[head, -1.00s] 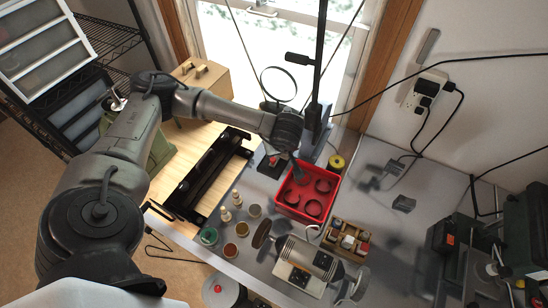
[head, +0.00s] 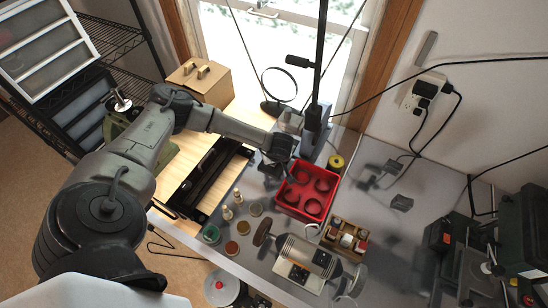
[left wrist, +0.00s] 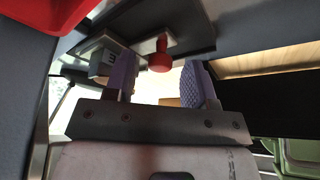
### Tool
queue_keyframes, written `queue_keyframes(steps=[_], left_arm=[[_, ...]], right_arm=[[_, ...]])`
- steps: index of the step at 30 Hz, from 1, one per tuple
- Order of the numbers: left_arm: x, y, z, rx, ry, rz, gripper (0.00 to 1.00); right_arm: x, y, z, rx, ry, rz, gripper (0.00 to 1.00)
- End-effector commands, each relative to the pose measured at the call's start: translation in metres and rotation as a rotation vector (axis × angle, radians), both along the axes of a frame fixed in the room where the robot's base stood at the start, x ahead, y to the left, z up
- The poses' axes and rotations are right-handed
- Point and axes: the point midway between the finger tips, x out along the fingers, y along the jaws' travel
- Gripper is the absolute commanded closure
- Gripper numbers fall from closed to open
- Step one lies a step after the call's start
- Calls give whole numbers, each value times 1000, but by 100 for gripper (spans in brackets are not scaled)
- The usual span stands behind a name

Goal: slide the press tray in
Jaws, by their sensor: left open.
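The press (head: 313,125), with a tall black lever post, stands at the back of the bench by the window. My left gripper (head: 277,158) is in front of the press, left of the red bin, and covers most of what is below it. In the left wrist view, the open left gripper (left wrist: 160,80) has purple finger pads. A red knob (left wrist: 160,57) on a small light block, fixed to a dark plate (left wrist: 190,30) that looks like the press tray, shows between and just beyond the fingertips. I cannot tell whether the fingers touch it. My right gripper is out of view.
The red bin (head: 294,204) holding dark rings is close to the gripper. A black frame (head: 212,180) lies to the left. Small jars (head: 243,228), a cylindrical machine (head: 300,258) and a wooden block holder (head: 345,238) stand in front. A yellow-rimmed roll (head: 336,162) is right of the press.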

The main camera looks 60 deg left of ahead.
Motion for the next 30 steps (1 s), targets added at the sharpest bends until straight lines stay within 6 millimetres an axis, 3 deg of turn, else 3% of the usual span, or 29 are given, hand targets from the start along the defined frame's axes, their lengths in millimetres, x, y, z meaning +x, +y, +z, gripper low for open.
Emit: queue_keyframes(steps=[11, 27, 30], left_arm=[[0, 2, -3, 0, 0, 0, 50], [0, 1, -3, 0, 0, 0, 100], [0, 2, -3, 0, 0, 1, 100]], right_arm=[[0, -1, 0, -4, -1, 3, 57], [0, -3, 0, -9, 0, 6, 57], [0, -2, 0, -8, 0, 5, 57]])
